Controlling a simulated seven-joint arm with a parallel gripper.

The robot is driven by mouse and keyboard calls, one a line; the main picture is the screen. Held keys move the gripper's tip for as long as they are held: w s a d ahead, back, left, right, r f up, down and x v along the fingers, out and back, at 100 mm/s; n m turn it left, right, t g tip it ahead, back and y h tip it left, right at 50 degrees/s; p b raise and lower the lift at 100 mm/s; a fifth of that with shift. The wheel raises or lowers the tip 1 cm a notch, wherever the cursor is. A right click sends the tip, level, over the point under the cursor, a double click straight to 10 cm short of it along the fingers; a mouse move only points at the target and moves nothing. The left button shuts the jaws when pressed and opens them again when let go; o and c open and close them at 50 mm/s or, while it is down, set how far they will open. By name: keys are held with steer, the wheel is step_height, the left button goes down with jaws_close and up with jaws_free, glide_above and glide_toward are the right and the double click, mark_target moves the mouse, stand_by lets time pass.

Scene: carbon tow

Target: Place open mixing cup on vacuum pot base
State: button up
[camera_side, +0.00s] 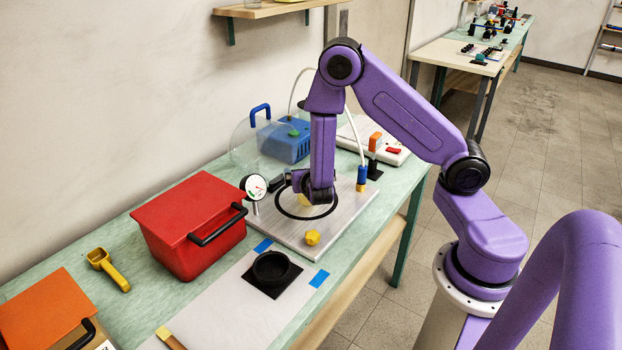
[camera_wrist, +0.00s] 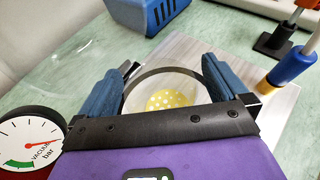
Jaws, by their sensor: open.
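The vacuum pot base (camera_side: 352,208) is a flat metal plate with a black seal ring (camera_side: 303,217) on it. My gripper (camera_side: 308,192) is low over this ring, pointing down. In the wrist view its two blue fingers (camera_wrist: 166,72) are open, one on each side of the open mixing cup (camera_wrist: 165,84). The cup is pale, with a round rim and yellow, white-dotted contents. In the side view only a little yellow of the cup (camera_side: 304,200) shows, inside the ring; my gripper hides most of it. I cannot tell whether the fingers touch the cup.
A pressure gauge (camera_side: 254,187) stands close left of my gripper. A clear dome with a blue handle (camera_side: 260,114) and a blue box (camera_side: 287,142) are behind. A yellow knob (camera_side: 312,238) is on the plate's front. A red toolbox (camera_side: 190,225) is left; a black round holder (camera_side: 271,268) is in front.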

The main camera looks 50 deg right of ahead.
steer(key=s+a+r+m+g+y, duration=0.3)
steer(key=s+a+r+m, duration=0.1)
steer(key=s, duration=0.6)
steer(key=s+a+r+m+g+y, duration=0.3)
steer(key=s+a+r+m, duration=0.1)
steer(key=s, duration=0.5)
steer(key=s+a+r+m+g+y, duration=0.3)
steer(key=s+a+m, duration=0.3)
steer(key=s+a, duration=0.2)
steer(key=s+r, duration=0.1)
steer(key=s, duration=0.1)
steer(key=shift+s+y, duration=0.35)
steer(key=shift+y, duration=0.05)
steer(key=shift+r, duration=0.1)
